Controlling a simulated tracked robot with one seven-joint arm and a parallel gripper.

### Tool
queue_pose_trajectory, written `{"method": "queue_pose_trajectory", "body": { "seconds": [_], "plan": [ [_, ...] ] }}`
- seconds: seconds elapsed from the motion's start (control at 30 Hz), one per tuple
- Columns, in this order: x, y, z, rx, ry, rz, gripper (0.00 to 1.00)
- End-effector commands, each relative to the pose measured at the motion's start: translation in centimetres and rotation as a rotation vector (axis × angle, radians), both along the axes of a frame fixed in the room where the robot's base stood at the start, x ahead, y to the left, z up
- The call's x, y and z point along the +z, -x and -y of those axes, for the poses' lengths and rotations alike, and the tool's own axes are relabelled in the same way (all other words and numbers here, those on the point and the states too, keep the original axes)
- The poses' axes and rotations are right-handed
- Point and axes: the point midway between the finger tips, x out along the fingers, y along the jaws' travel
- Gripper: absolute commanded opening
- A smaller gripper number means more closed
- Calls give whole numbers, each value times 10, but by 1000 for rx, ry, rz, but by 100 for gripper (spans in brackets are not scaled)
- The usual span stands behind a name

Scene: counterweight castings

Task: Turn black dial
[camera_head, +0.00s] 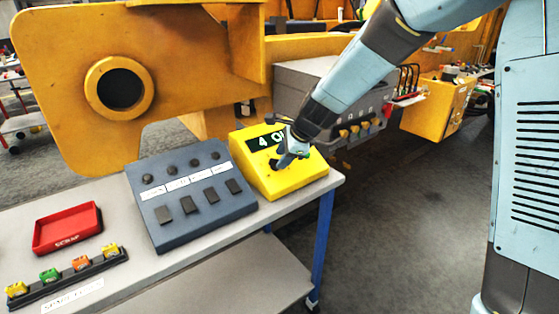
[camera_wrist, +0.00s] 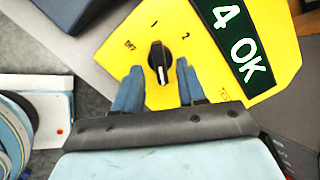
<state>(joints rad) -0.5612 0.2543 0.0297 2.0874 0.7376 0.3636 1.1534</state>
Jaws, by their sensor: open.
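The black dial (camera_wrist: 158,62) sits on a yellow sloped box (camera_head: 308,172), with small marks printed around it. Its white pointer line shows in the wrist view. The yellow box stands at the right end of the grey table and has a dark display (camera_wrist: 240,45) reading "4 OK". My gripper (camera_wrist: 156,86) is open, with one finger on either side of the dial and a gap to each. I cannot tell whether the fingertips are level with the dial. In the head view my gripper (camera_head: 291,153) hides most of the dial.
A blue-grey panel (camera_head: 215,205) with several knobs and switches stands left of the yellow box. A red scrap tray (camera_head: 68,228) and a rack of coloured pieces (camera_head: 66,270) lie further left. A large orange casting (camera_head: 190,50) rises behind the table. The floor at right is clear.

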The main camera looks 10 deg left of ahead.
Motion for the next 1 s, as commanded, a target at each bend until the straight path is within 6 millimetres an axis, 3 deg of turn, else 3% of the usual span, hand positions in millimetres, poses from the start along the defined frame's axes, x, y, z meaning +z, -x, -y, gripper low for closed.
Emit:
{"method": "queue_pose_trajectory", "body": {
  "seconds": [0.2,0.6,1.0],
  "plan": [
    [-16,-5,-10,0,0,0,40],
    [-20,-6,-13,2,0,1,40],
    [-20,-6,-13,1,0,0,4]
  ]
}}
